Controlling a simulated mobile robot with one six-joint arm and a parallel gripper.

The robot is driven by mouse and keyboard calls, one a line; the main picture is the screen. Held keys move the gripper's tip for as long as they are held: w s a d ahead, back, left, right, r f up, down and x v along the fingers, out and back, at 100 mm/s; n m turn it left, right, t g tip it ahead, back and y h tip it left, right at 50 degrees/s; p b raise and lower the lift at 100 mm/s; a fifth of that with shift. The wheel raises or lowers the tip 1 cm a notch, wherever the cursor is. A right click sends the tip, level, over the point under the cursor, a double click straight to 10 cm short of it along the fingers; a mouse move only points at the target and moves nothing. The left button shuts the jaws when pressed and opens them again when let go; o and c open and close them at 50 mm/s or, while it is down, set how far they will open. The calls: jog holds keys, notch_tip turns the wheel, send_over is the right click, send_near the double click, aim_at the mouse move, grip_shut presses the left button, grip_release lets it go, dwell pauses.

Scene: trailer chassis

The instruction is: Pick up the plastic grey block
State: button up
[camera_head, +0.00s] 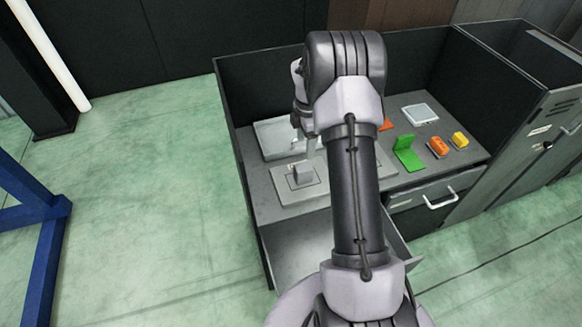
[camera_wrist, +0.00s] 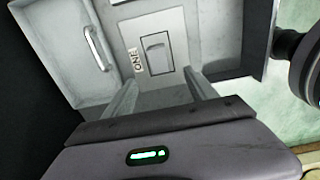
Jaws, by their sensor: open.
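The grey block (camera_head: 303,174) is a small box on a light grey plate (camera_head: 284,190) on the left of the workbench top. In the wrist view the block (camera_wrist: 155,56) appears ahead of the fingertips, beside dark lettering that looks like "ONE". My gripper (camera_head: 309,157) is close to the block in the head view, partly hidden by my arm. In the wrist view my gripper (camera_wrist: 162,78) is open, with two pale fingers apart and nothing between them. The fingers appear short of the block; I cannot tell the exact height.
A pale tray (camera_head: 270,135) lies behind the block; its handle (camera_wrist: 95,47) shows in the wrist view. A green bracket (camera_head: 408,153), an orange block (camera_head: 438,147), a yellow block (camera_head: 460,139) and a white tray (camera_head: 420,113) are farther right. Dark walls edge the bench.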

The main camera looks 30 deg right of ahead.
aim_at(304, 167)
notch_tip(304, 167, down, 9)
jog(key=shift+d+f+b, duration=0.15)
jog(key=shift+f+b, duration=0.05)
jog(key=shift+b, duration=0.7)
jog(key=f+b, duration=0.1)
jog(key=f, duration=0.4)
jog(key=shift+w+f, duration=0.1)
jog(key=shift+w, duration=0.1)
grip_shut()
